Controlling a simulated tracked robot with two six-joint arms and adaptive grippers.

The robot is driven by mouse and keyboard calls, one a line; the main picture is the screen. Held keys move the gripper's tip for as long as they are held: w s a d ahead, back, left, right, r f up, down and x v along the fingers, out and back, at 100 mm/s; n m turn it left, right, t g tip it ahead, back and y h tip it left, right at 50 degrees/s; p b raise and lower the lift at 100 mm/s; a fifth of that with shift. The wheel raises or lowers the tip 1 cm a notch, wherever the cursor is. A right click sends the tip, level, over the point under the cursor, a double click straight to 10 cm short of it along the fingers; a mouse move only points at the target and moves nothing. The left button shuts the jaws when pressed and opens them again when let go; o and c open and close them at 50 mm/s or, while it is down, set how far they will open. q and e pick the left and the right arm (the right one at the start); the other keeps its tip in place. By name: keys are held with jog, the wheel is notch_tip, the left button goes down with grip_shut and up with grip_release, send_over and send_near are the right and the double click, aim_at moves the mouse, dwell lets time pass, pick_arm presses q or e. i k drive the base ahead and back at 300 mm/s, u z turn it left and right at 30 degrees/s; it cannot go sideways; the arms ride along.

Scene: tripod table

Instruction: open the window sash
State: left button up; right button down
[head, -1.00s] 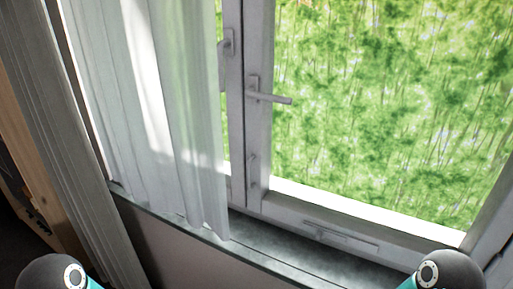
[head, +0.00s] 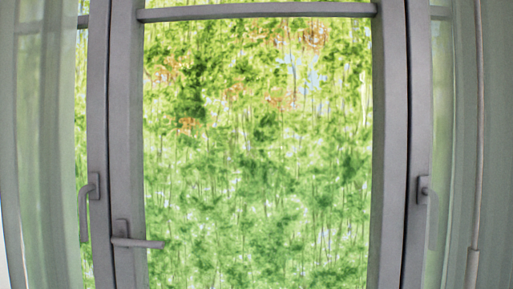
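The window sash (head: 125,150) stands in the middle of the head view, a grey frame around a tall pane with green foliage behind it. Its lever handle (head: 138,243) is on the lower left stile and points right, level. The sash looks flush with the frame; I cannot tell if it is latched. A second handle (head: 90,207) hangs downward on the left neighbouring sash. Neither of my grippers is in view.
A sheer curtain (head: 45,150) hangs at the left and another sheer curtain (head: 455,120) at the right. A thin rod (head: 475,200) hangs down at the right. A grey crossbar (head: 255,11) spans the top of the pane. The sill is out of view.

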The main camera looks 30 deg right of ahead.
aim_at(128, 18)
jog(key=z, duration=0.35)
jog(key=k, duration=0.75)
jog(key=u, duration=0.95)
jog(key=i, duration=1.05)
jog(key=u, duration=0.1)
